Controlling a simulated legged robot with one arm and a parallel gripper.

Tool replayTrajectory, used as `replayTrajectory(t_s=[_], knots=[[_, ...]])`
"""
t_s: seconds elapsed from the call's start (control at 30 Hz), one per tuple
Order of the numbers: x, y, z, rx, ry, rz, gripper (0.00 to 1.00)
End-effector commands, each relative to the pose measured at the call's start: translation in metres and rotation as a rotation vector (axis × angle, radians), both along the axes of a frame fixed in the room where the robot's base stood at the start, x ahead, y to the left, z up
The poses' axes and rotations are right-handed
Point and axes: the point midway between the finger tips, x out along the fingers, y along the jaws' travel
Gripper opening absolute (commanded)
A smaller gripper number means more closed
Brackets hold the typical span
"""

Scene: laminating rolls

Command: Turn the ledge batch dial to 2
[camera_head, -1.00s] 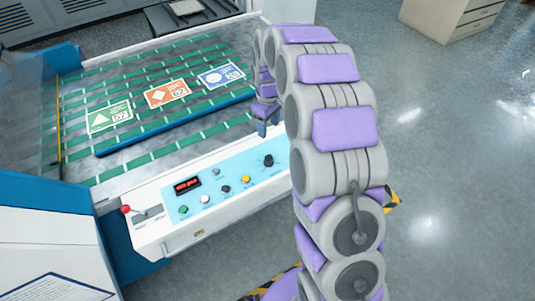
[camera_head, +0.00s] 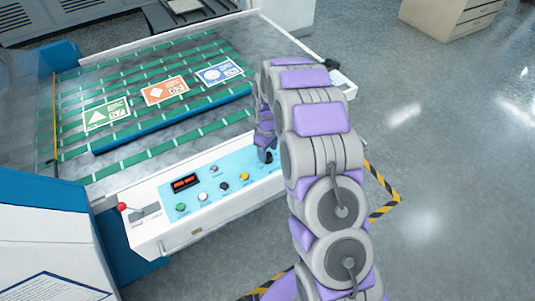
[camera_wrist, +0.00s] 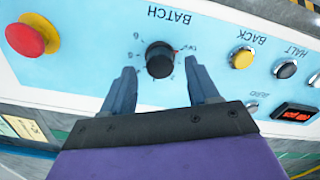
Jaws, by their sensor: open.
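The batch dial (camera_wrist: 160,59) is a black round knob on the light blue panel (camera_wrist: 110,60), under the upside-down word BATCH in the wrist view. Small numerals ring it, and a reddish mark shows at its right edge; the exact setting is hard to read. My gripper (camera_wrist: 160,66) is open, with one finger on each side of the dial. A small gap shows between each finger and the knob. In the head view my gripper (camera_head: 265,142) is at the panel's right part, partly hiding the dial (camera_head: 267,157).
A red mushroom button (camera_wrist: 32,35) is left of the dial in the wrist view; a yellow button (camera_wrist: 242,58) and red display (camera_wrist: 295,113) are right. In the head view a red-knobbed lever (camera_head: 122,206) is at the ledge's left, and several cards lie on the green-strapped bed (camera_head: 150,130).

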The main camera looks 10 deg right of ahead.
Motion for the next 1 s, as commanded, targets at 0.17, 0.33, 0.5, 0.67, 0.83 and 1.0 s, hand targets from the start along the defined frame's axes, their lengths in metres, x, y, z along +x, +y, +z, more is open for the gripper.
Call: replayTrajectory(t_s=[0.17,0.33,0.5,0.67,0.83,1.0], knots=[[-0.001,0.000,-0.016,0.000,0.001,0.000,0.60],[0.000,0.000,-0.020,0.000,0.000,0.000,0.60],[0.000,0.000,-0.020,0.000,0.000,0.000,0.60],[0.000,0.000,-0.020,0.000,0.000,0.000,0.46],[0.000,0.000,-0.020,0.000,0.000,0.000,0.30],[0.000,0.000,-0.020,0.000,0.000,0.000,0.14]])
